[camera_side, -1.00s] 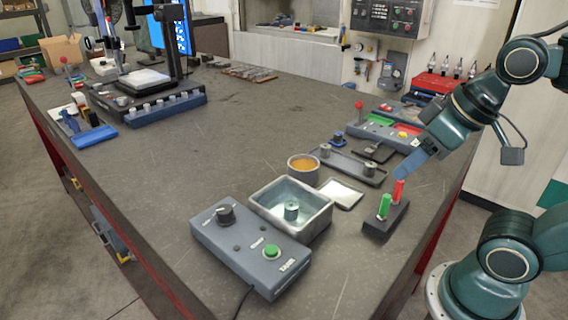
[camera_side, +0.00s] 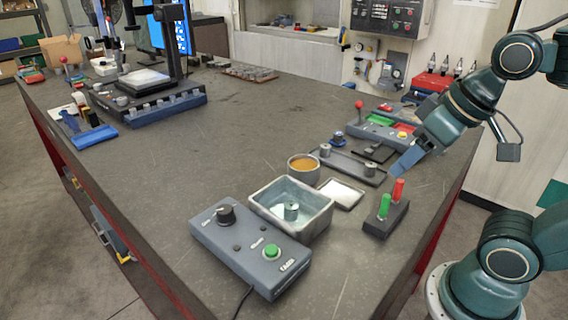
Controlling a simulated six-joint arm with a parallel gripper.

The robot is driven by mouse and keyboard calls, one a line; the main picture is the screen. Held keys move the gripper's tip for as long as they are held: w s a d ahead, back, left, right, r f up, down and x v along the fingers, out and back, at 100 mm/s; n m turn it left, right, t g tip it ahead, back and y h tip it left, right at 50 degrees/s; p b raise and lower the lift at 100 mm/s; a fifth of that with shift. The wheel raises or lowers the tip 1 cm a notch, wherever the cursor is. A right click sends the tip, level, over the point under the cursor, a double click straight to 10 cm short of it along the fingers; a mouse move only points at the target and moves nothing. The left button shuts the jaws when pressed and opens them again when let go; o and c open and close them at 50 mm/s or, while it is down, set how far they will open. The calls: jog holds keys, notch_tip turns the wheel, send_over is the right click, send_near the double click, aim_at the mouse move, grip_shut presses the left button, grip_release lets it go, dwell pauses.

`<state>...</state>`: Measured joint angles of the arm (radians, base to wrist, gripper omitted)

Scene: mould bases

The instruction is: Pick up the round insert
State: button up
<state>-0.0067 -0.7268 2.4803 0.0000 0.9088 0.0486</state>
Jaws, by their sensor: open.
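A small grey metal cylinder (camera_side: 291,211) stands upright in the square metal basin (camera_side: 262,198) at the front middle. Two more small round metal pieces, one at the left (camera_side: 325,150) and one at the right (camera_side: 370,169), stand on a long dark tray (camera_side: 347,166) behind it. I cannot tell for sure which of these is the round insert. My gripper (camera_side: 396,172) is open, with its blue-grey fingers pointing down and left just right of the dark tray's right end. It holds nothing visible. The gap between its fingers is hard to see from this side.
A block with green and red pegs (camera_side: 385,223) stands in front of my gripper. A round orange-filled bowl (camera_side: 303,168), a white pad (camera_side: 342,194) and a control box (camera_side: 250,252) are nearby. The table's middle left is clear.

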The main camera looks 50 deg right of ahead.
jog(key=w+a+r+m+g, duration=0.2)
jog(key=w+a+m+g, duration=0.1)
jog(key=w+m, duration=0.55)
jog(key=m+g, duration=0.2)
jog(key=m, duration=0.7)
send_over(291, 204)
notch_tip(291, 204, down, 2)
jog(key=shift+n, duration=0.25)
jog(key=shift+s+f, duration=0.1)
jog(key=shift+f, duration=4.4)
jog(key=shift+f, duration=2.6)
grip_shut()
